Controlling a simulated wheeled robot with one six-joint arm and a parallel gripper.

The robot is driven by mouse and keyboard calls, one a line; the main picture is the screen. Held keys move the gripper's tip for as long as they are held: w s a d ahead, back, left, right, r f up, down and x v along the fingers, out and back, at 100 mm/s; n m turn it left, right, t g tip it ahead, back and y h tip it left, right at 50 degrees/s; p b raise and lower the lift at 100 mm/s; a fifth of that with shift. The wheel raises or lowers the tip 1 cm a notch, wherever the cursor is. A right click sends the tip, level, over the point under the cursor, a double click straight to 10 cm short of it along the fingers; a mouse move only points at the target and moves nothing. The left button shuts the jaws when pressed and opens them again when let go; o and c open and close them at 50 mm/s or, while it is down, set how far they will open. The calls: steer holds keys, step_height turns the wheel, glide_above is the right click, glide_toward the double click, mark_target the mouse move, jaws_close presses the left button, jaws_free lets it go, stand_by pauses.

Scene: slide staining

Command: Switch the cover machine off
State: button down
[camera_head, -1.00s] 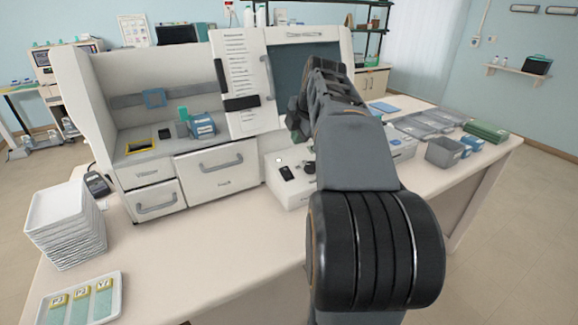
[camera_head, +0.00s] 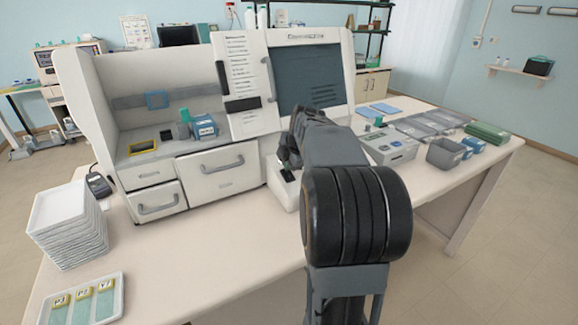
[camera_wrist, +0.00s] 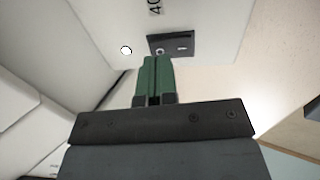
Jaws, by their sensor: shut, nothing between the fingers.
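The cover machine (camera_head: 221,168) is a large white cabinet with a dark screen (camera_head: 305,75), drawers and a low front panel box (camera_head: 283,192). In the wrist view, a black rocker switch (camera_wrist: 182,42) with a round mark and a bar mark sits on the white panel, beside a small white round button (camera_wrist: 126,50). My gripper (camera_wrist: 157,58) is shut and empty, its green fingertips at the near left edge of the switch. I cannot tell whether they touch it. In the head view my gripper (camera_head: 288,174) is over the panel box, which my arm partly hides.
White stacked trays (camera_head: 65,235) and a slide tray (camera_head: 119,300) with several slides stand at the left. A smaller white device (camera_head: 388,148) and a grey bin (camera_head: 445,153) stand at the right. The front of the table is mostly clear.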

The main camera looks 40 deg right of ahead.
mark_target(288, 174)
steer(key=shift+x, duration=0.95)
steer(key=shift+w+p, duration=0.1)
steer(key=shift+p, duration=0.55)
steer(key=shift+f+g, duration=0.2)
steer(key=shift+g, duration=0.1)
steer(key=shift+f+b, duration=0.1)
steer(key=shift+b, duration=0.2)
